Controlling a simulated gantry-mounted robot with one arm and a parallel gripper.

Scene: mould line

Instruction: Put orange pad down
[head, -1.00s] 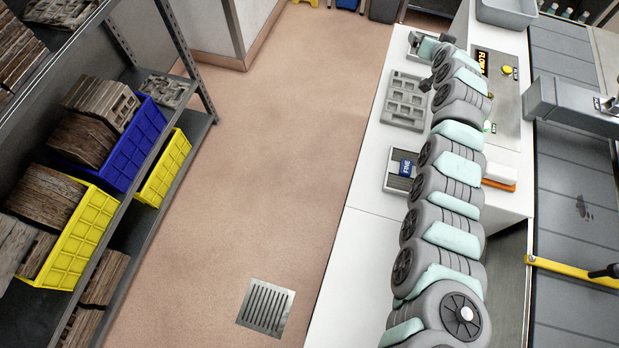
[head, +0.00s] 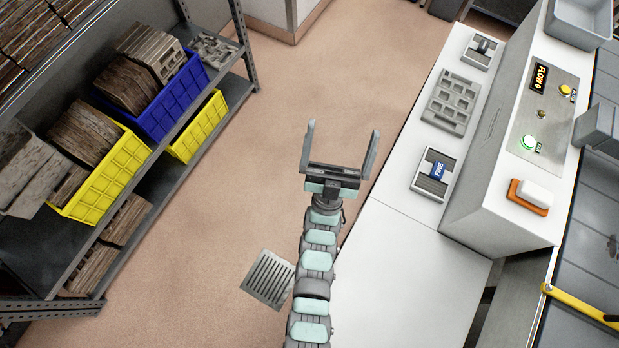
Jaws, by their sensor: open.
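The orange pad (head: 527,197) shows as an orange layer under a white block, on the light top of the raised console at the right. My gripper (head: 342,128) is open and empty, with its two fingers spread wide. It is well to the left of the orange pad, apart from it, and appears over the floor beside the white counter.
The white counter (head: 385,240) holds a small tray (head: 418,182) with a blue FINE-labelled piece, a grey mould plate (head: 452,102) and another small tray (head: 466,55). The console panel (head: 540,110) has a display and buttons. A shelf with yellow and blue crates (head: 100,185) stands left.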

